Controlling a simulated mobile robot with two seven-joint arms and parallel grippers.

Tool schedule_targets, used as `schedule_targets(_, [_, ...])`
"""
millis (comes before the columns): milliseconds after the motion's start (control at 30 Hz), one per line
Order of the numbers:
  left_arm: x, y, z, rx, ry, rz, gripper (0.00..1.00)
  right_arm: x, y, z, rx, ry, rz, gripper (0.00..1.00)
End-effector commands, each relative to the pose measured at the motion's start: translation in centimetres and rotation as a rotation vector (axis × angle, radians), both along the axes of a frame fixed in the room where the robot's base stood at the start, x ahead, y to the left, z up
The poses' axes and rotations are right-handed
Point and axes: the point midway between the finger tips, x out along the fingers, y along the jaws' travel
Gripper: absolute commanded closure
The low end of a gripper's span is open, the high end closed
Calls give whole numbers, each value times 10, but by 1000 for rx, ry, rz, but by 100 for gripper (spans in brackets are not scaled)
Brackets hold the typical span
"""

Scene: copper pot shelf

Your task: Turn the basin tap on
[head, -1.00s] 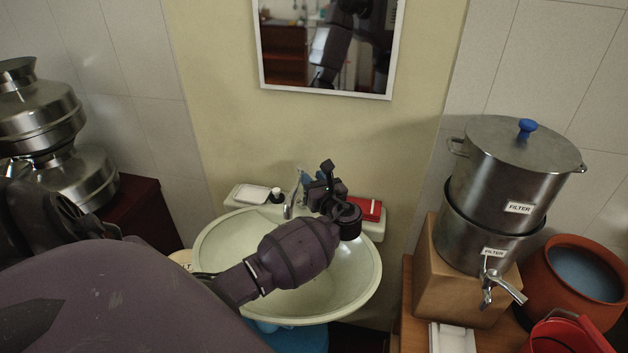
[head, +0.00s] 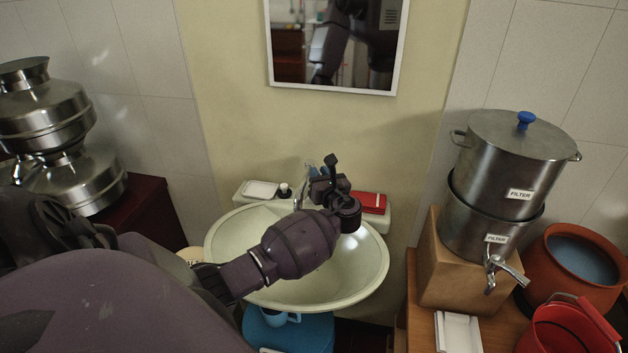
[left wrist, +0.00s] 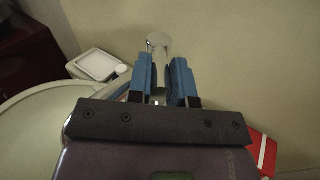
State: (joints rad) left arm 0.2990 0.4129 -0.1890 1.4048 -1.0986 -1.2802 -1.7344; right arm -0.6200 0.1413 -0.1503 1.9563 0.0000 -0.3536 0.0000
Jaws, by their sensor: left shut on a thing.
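The pale green basin (head: 345,285) is fixed to the wall below the mirror. Its chrome tap (head: 297,199) stands at the back of the rim, partly hidden by my left gripper. My left gripper (head: 312,169) is at the tap, with its blue fingers just above and behind the spout. In the left wrist view, the tap's rounded chrome top (left wrist: 159,41) shows just beyond the two blue fingers (left wrist: 163,78), and chrome shows between them. The gripper is shut on the tap; the exact contact is partly hidden. No running water is visible. My right gripper is not in view.
A red box (head: 371,203) lies on the right of the ledge. Steel filter pots (head: 500,185) stand at right, and metal pots (head: 45,125) at left.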

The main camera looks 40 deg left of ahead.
Motion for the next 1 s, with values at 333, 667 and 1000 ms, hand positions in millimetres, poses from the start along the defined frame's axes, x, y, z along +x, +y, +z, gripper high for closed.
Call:
schedule_targets(333, [7,0,-1,-3,2,-15,100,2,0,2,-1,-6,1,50])
schedule_targets(667, [7,0,-1,-3,0,-16,55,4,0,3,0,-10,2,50])
schedule_targets(1000, [5,-3,-1,-2,0,-17,55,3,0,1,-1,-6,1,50])
